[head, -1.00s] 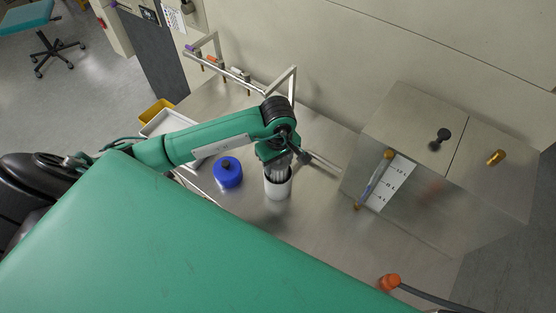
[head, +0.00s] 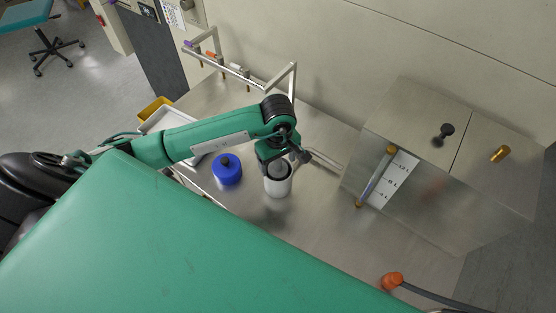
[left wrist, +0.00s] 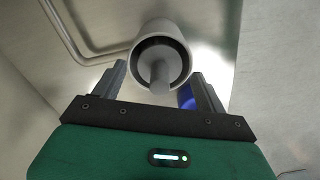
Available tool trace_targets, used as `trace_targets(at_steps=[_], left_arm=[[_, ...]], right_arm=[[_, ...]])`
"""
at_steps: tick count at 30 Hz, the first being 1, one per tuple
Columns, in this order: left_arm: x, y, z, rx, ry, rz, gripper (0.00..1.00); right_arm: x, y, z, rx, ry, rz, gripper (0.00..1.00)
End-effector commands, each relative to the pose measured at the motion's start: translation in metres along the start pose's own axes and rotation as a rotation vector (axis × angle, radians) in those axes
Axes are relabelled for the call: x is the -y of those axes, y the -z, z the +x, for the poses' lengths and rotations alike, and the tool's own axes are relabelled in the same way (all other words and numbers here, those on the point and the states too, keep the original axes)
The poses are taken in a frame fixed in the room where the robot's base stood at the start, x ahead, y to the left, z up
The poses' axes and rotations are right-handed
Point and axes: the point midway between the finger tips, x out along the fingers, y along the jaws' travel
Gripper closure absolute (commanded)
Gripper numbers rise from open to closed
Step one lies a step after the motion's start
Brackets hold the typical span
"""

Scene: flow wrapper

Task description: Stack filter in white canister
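The white canister (head: 278,188) stands upright on the metal table. Its open mouth also shows in the left wrist view (left wrist: 144,36), with a dark ring inside. A grey cylinder, seemingly the filter (left wrist: 160,74), stands inside the canister and points toward the wrist camera. My left gripper (head: 272,168) is just above the canister mouth. In the left wrist view, its fingers (left wrist: 158,88) are spread wide, with a gap on both sides of the filter. How deep the filter sits cannot be told. My right gripper is not in view.
A blue lid-like piece with a dark knob (head: 227,172) stands left of the canister. A metal rack (head: 238,72) is behind, and a white tray (head: 158,121) is at the left. A large metal box (head: 410,190) stands to the right.

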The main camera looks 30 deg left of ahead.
Motion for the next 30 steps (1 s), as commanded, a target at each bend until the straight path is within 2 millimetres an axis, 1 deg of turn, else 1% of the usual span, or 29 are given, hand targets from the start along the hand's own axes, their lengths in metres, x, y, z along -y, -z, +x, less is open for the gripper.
trace_targets(at_steps=[5,8,11,12,13,18,24,30], left_arm=[[0.0,0.0,-0.002,0.0,0.0,0.0,0.26],[0.0,0.0,-0.007,0.001,0.0,0.0,0.26],[-0.001,-0.001,-0.016,0.002,-0.001,0.0,0.26],[-0.001,0.0,-0.018,0.0,-0.004,0.001,0.26],[-0.002,0.001,-0.021,-0.003,-0.007,0.001,0.26],[-0.002,0.001,-0.056,-0.004,-0.007,0.001,0.26],[-0.002,0.001,-0.094,-0.003,-0.006,0.001,0.26],[-0.001,0.0,-0.12,0.0,-0.003,0.001,0.26]], right_arm=[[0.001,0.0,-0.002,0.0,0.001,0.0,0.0],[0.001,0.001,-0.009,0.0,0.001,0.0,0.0],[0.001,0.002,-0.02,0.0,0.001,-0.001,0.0],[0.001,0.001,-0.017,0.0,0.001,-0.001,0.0],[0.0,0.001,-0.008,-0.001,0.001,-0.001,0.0],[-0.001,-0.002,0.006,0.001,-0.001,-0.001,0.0],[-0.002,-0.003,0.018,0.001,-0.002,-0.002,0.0],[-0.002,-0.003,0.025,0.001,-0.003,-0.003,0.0]])
